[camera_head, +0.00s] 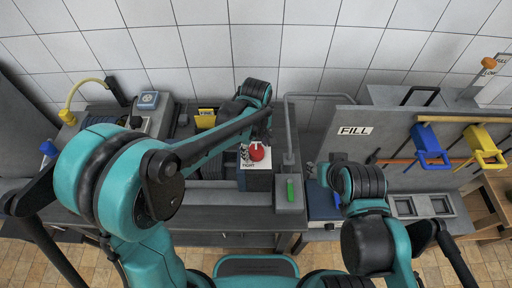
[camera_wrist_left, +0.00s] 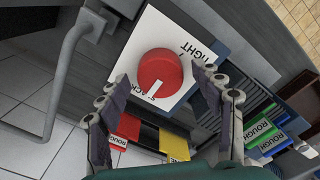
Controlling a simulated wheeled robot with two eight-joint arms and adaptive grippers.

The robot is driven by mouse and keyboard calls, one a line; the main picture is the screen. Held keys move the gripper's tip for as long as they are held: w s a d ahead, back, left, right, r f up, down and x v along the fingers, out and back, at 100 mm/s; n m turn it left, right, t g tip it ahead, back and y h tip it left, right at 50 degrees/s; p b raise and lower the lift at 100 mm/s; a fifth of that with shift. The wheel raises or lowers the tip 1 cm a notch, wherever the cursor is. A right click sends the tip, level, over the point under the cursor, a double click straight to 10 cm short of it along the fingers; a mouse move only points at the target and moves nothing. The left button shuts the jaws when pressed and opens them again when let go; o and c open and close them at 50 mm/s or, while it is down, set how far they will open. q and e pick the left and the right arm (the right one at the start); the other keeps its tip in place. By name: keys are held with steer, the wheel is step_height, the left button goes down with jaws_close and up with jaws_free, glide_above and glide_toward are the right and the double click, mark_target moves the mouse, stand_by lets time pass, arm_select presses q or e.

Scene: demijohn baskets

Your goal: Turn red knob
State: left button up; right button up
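The red knob (camera_head: 257,152) is on a white plate (camera_head: 247,163) on top of a blue-sided box on the bench. It also shows large in the left wrist view (camera_wrist_left: 160,70). The plate carries the words TIGHT and SLACK, the latter partly covered. In the wrist view the knob's white mark points down, near the end of SLACK. My left gripper (camera_head: 262,132) is just above the knob. Its two fingers (camera_wrist_left: 160,88) are spread on either side of the knob, with no clear contact. My right gripper (camera_head: 325,172) is right of the knob, its fingers too small to read.
A grey post with a bent pipe (camera_head: 289,130) and a box with a green button (camera_head: 290,192) stand right of the knob. A FILL panel (camera_head: 353,131) is farther right, with blue (camera_head: 428,147) and yellow (camera_head: 483,148) handled tools. A yellow block (camera_head: 205,118) lies left.

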mark_target(256, 150)
arm_select(q)
steer(key=shift+r, duration=0.15)
step_height(256, 150, up, 12)
stand_by(0.4)
stand_by(0.3)
steer(key=s+a+f+m+t+b, duration=0.3)
steer(key=s+a+f+m, duration=0.1)
steer(key=a, duration=0.5)
steer(key=s+a+f+m+t+b, duration=0.3)
steer(key=s+a+f+m+t, duration=0.1)
steer(key=s+a, duration=0.4)
steer(key=shift+a+f+m+b, duration=0.4)
steer(key=shift+f+m, duration=0.2)
steer(key=shift+f, duration=0.25)
